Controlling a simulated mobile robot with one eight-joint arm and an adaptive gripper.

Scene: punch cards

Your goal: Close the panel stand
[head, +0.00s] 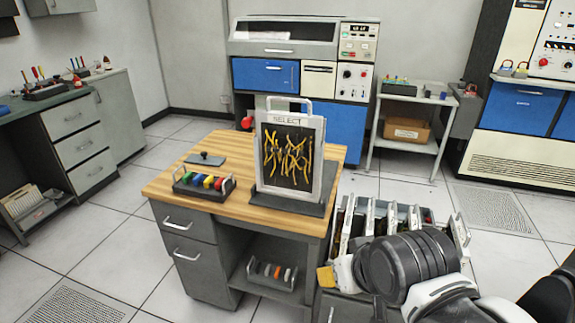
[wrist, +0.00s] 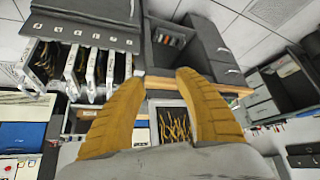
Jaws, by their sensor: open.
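I cannot tell which one is the panel stand. My gripper (wrist: 158,78) has yellow fingers spread apart with nothing held. In the head view it is low, by the desk's right side.
The desk (head: 165,185) also holds a tray of coloured plugs (head: 205,184) and a small grey plate (head: 205,159). Another plug tray (head: 272,273) sits on its lower shelf. A small table (head: 410,93) stands behind. The floor left of the desk is clear.

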